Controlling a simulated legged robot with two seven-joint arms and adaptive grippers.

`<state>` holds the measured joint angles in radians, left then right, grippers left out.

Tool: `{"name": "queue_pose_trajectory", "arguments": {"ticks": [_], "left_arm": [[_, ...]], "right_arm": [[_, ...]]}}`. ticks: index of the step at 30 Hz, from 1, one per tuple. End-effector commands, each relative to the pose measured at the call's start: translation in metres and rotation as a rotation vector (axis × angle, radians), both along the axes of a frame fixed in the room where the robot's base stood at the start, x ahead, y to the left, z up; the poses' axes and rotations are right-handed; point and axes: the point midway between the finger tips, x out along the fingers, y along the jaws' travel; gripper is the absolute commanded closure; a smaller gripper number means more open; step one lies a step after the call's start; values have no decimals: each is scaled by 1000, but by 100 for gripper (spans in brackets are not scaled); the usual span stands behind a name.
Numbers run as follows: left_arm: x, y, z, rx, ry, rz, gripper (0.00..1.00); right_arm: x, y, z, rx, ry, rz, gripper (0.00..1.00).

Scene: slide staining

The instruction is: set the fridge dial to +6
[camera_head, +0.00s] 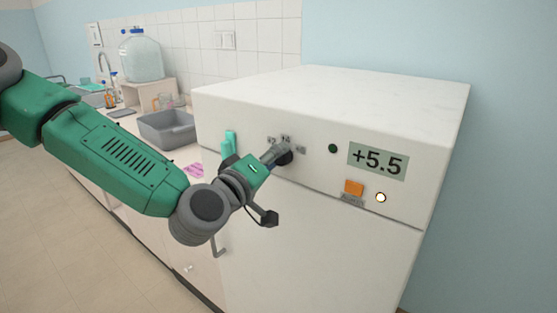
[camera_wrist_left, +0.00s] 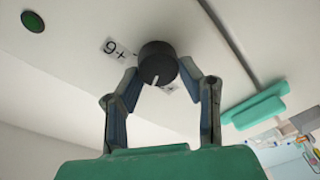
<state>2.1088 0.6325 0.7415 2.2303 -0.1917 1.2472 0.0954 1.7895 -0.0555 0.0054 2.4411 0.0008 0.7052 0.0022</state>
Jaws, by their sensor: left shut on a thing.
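The white fridge (camera_head: 330,100) stands at the centre right, and its display (camera_head: 377,161) reads +5.5. The black dial (camera_wrist_left: 157,63) with a white pointer line sits on the fridge front. My left gripper (camera_head: 284,156) is at the dial, and in the left wrist view its two fingers (camera_wrist_left: 158,75) are shut on the dial's sides. In the head view the gripper hides most of the dial. A printed label (camera_wrist_left: 116,49) beside the dial is partly visible in the wrist view. My right gripper is in neither view.
A dark green round light (camera_head: 332,149) lies between dial and display. An orange switch (camera_head: 353,187) and a white round button (camera_head: 381,197) are below the display. A teal handle (camera_head: 229,143) is left of the dial. A grey basin (camera_head: 168,130) stands on the counter behind.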

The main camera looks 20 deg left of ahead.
Motion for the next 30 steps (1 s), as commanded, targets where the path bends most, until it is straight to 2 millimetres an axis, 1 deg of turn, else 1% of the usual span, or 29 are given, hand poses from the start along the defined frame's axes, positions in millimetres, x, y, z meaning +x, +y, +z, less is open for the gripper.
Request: {"name": "queue_pose_trajectory", "arguments": {"ticks": [1,8,15,30], "left_arm": [[2,3,-3,3,5,13,96],[2,-5,-7,11,15,7,96],[1,-7,-11,14,24,-2,96],[-1,-10,-14,17,32,-8,96]], "right_arm": [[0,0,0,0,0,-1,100],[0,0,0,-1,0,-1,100],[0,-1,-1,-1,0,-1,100],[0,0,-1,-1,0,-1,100]]}}
